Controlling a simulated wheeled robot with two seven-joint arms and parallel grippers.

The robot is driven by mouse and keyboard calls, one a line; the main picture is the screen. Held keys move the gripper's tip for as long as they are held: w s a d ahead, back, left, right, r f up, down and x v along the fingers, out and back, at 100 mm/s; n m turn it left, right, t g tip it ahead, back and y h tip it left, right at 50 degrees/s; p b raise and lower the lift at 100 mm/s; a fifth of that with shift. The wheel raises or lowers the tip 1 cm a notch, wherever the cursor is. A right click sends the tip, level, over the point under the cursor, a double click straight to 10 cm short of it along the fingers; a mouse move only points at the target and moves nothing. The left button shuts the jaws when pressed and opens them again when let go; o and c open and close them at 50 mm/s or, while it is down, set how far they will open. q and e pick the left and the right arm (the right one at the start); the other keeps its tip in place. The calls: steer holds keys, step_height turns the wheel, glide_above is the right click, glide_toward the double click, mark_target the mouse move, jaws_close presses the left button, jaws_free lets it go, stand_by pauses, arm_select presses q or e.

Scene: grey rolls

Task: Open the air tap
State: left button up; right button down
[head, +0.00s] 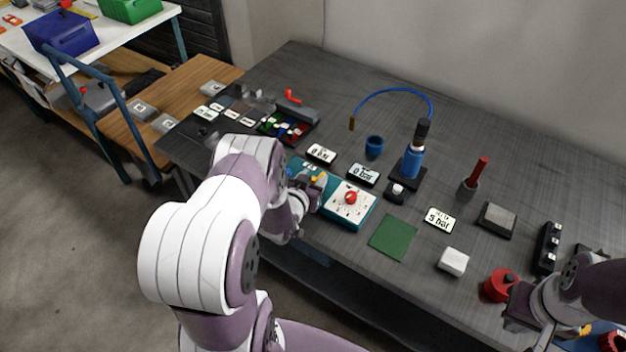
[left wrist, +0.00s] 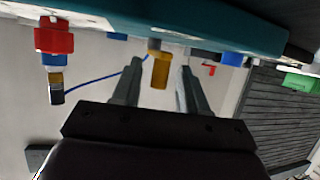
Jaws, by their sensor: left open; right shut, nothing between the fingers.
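A teal unit (head: 346,213) with a white top plate and a red knob stands near the table's front edge. In the left wrist view its teal side (left wrist: 205,28) runs across the top. A small yellow tap handle (left wrist: 160,70) sticks out from it, between the spread fingers of my left gripper (left wrist: 158,88); I see no contact. In the head view my left gripper (head: 312,190) is at the unit's left end, partly hidden by my arm, with yellow (head: 320,178) showing beside it. My right gripper (head: 518,305) is shut and empty at the lower right, near a red round part (head: 500,285).
A blue hose (head: 392,90) arches behind a blue cylinder (head: 412,163). A red and blue fitting (left wrist: 54,45) sits left of the tap in the left wrist view. A green mat (head: 392,237) and white block (head: 453,262) lie right of the unit. The table's back is mostly clear.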

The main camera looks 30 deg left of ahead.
arm_select(q)
steer(key=shift+w+d, duration=0.1)
steer(key=shift+w, duration=0.05)
jaws_close()
